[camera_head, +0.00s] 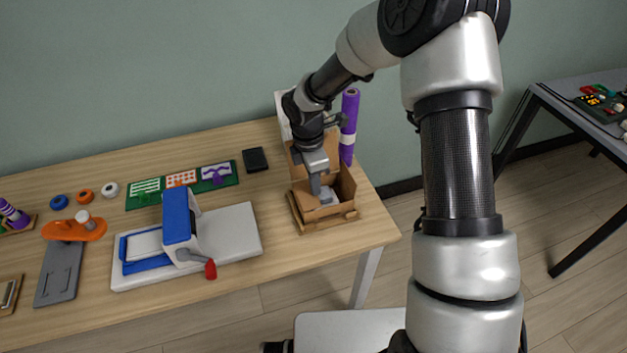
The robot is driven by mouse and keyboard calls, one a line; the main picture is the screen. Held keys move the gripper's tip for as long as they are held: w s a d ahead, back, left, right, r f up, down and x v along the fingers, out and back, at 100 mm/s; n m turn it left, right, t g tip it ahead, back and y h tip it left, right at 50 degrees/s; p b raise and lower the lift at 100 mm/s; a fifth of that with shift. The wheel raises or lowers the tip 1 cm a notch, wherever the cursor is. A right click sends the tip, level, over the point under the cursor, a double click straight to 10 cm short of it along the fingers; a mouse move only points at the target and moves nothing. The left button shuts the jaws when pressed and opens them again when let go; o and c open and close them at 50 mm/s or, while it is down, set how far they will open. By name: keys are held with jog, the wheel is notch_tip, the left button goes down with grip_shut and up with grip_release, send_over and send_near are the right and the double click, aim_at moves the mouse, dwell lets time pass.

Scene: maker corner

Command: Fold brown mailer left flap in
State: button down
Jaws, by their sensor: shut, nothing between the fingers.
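The brown mailer (338,214) stands open near the right end of the table, with its brown panels raised at the back and sides. A light grey item lies inside it. My gripper (315,188) is shut and empty, pointing down at the left part of the mailer's opening. My gripper hides much of the mailer's left side and back. I cannot tell the left flap's exact angle, or whether my fingertips touch it.
A purple roll (349,125) stands upright close behind the mailer. To the left are a white board with a blue press (180,225) and red-knobbed lever, a green card strip (182,185) and a black block (255,159). Bare wood (275,240) lies left of the mailer.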

jog(key=shift+a, duration=0.1)
dwell(0.6)
jog(key=shift+s+a, duration=0.2)
jog(key=shift+a, duration=0.4)
jog(key=shift+a+r, duration=0.1)
jog(key=shift+r, duration=0.25)
jog(key=s+d+r+m+t+p, duration=0.1)
jog(key=d+r+m+p, duration=0.15)
jog(key=r, duration=0.85)
jog(key=s+d+r+m+p, duration=0.1)
jog(key=s+d+r+p, duration=0.15)
jog(key=r, duration=0.85)
jog(key=s+d+r+m+t+p, duration=0.1)
jog(key=s+d+r+m, duration=0.2)
jog(key=s+r+m, duration=0.2)
jog(key=s+d+r+m+t+p, duration=0.2)
jog(key=s+d+r+m, duration=0.1)
jog(key=s+r+m, duration=0.3)
jog(key=s+d+r+m+t+y+p, duration=0.1)
jog(key=s+d+r+m, duration=0.2)
jog(key=s+r+m, duration=0.2)
jog(key=s+m, duration=0.1)
jog(key=s, duration=0.2)
jog(key=shift+s+d+r+m, duration=0.15)
jog(key=shift+s+r+m, duration=0.05)
jog(key=shift+s+m, duration=0.15)
